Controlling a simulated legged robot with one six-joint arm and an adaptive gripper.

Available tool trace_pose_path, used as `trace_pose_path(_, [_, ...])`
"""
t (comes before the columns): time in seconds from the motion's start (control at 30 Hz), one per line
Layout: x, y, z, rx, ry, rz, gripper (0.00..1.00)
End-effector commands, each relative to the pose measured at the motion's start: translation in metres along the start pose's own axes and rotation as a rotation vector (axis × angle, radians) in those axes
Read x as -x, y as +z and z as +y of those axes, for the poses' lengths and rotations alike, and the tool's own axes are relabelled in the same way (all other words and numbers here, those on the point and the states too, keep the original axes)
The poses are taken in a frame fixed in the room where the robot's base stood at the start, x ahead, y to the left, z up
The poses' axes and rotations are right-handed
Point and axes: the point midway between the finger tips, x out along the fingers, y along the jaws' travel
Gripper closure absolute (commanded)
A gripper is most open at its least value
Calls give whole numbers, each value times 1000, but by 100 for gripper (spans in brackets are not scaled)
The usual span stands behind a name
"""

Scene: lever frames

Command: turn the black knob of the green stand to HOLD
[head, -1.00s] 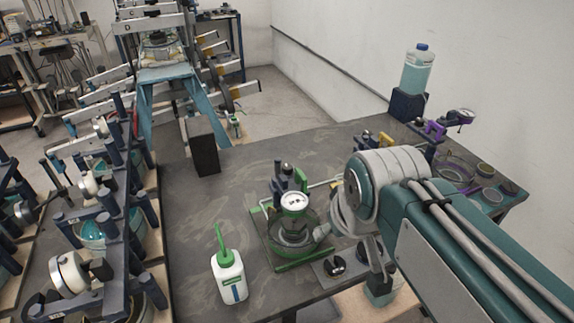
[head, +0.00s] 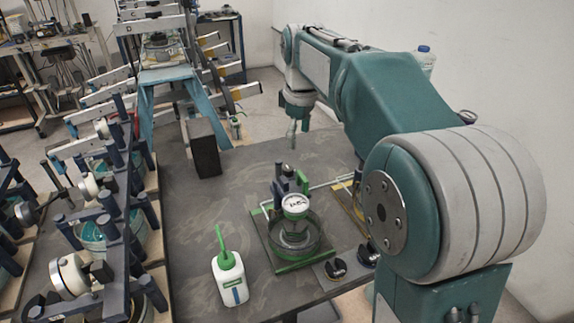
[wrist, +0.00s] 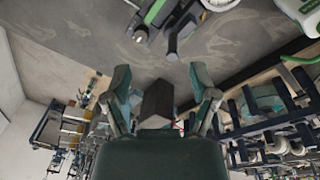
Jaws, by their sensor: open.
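The green stand (head: 290,262) stands on the table in the head view, with a white round gauge (head: 295,204) above a dish. A black knob (head: 336,268) sits on a grey plate at its front right, and a second black knob (head: 368,253) is to the right of that. Their markings are too small to read. My gripper (head: 294,138) is raised behind the stand, apart from it and the knobs. In the wrist view, the gripper (wrist: 163,92) has its fingers spread and empty. Part of the green stand (wrist: 155,12) shows at that view's top edge.
A white bottle with a green spout (head: 229,278) stands left of the stand. A dark block (head: 204,148) stands at the table's far left. Racks with blue posts (head: 105,225) line the left side. My arm hides much of the table's right side.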

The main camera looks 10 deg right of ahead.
Motion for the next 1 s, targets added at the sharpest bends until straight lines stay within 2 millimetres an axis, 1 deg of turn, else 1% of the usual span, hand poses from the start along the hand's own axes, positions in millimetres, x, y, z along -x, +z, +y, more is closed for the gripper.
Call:
trace_pose_path(0.03, [-8,-9,9,35,-14,-12,25])
trace_pose_path(0.2, [-29,-33,32,159,-57,-44,25])
trace_pose_path(0.3, [-40,-43,41,218,-78,-56,25])
trace_pose_path(0.4, [-48,-49,46,258,-92,-64,25])
trace_pose_path(0.57, [-54,-51,48,278,-99,-67,25])
trace_pose_path(0.67, [-63,-50,47,277,-101,-68,25])
trace_pose_path(1.0, [-125,-45,42,275,-101,-69,25])
